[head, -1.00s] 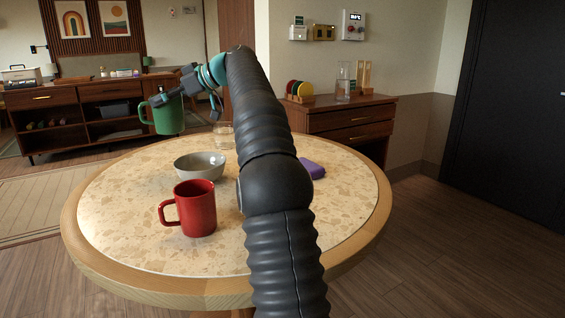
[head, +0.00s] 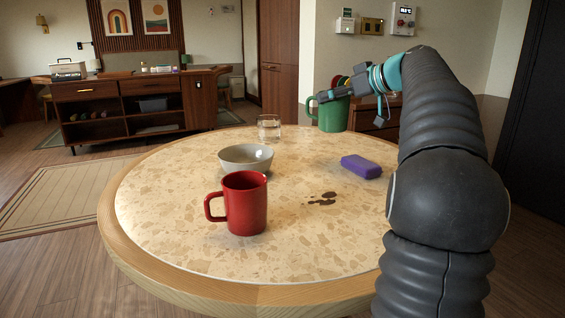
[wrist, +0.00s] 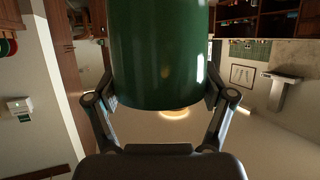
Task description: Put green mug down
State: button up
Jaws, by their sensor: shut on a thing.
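The green mug (head: 333,115) is held in the air by my gripper (head: 350,93), above the far right part of the round table. In the wrist view the green mug (wrist: 158,50) fills the upper middle, between the two fingers of my gripper (wrist: 160,100). The fingers are shut on it, one on each side. The mug's handle points left in the head view. The mug looks clear of the tabletop.
The round table (head: 180,235) holds a red mug (head: 245,203), a grey bowl (head: 246,157), a clear glass (head: 269,127) and a purple block (head: 361,167). The table's front and left are bare.

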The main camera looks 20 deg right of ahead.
jog(key=shift+w+a+f+b, duration=0.25)
jog(key=shift+w+a+f, duration=0.8)
jog(key=shift+a+f, duration=0.6)
jog(key=shift+w+a+f+b, duration=0.3)
jog(key=shift+w+a+f, duration=0.75)
jog(key=shift+a+f, duration=0.65)
jog(key=shift+w+a+f+b, duration=0.25)
jog(key=shift+w+a+f, duration=0.95)
jog(key=shift+f, duration=0.75)
jog(key=shift+s+a+f, duration=0.15)
jog(key=shift+f, duration=0.05)
jog(key=o, duration=1.7)
